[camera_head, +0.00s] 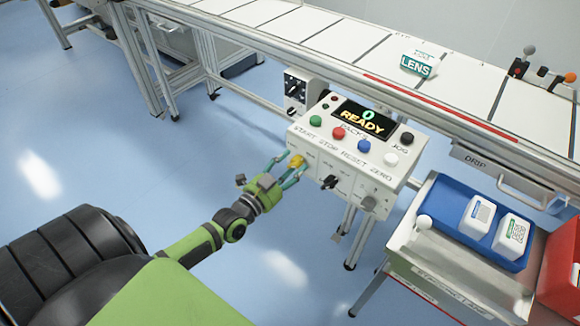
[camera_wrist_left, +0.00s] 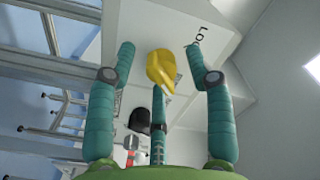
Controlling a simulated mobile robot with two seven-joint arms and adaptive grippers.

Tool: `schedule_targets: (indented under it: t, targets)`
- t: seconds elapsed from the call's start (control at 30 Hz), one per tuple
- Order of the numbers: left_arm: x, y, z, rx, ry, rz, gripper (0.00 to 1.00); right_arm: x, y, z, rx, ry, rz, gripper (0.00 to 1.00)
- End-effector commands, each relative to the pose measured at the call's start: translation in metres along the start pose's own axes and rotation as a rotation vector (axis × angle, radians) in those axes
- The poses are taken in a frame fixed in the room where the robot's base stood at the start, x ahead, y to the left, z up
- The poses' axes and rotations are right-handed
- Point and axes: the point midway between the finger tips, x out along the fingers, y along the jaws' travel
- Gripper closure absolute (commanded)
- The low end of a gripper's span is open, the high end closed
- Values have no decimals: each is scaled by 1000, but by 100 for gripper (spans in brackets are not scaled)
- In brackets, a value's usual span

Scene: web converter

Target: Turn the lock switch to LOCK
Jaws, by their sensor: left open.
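The lock switch is a yellow knob (camera_head: 299,181) at the lower left of the white control box's (camera_head: 398,187) front face. In the left wrist view the yellow knob (camera_wrist_left: 162,70) stands out from a white panel beside black lettering that starts "LO"; the rest is hidden. My left gripper (camera_head: 290,166) is open at the knob. In the left wrist view its teal fingers (camera_wrist_left: 160,50) stand on either side of the knob, with a visible gap on both sides. A third finger shows below the knob. My right gripper is not in view.
A black knob (camera_head: 330,182) sits on the same face, right of the yellow one. Coloured buttons and a display (camera_head: 358,118) reading READY are on top. A conveyor (camera_head: 330,40) runs behind. A blue tray (camera_head: 443,200) with white packs stands right. The floor at left is clear.

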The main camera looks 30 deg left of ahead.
Motion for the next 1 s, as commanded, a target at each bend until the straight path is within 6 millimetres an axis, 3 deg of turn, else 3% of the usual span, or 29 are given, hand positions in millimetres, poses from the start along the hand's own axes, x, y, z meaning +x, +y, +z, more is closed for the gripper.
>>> schedule_targets:
  t: [0.07, 0.2, 0.67, 1.0]
  targets:
    - [0, 0, 0, 0, 0, 0, 47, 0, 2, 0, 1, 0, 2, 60]
    - [0, 0, 0, 0, -1, 0, 100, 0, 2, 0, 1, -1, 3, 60]
    - [0, -1, 1, -57, -2, -1, 100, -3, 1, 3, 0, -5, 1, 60]
    - [0, -1, 1, -307, -3, -2, 100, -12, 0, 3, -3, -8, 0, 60]
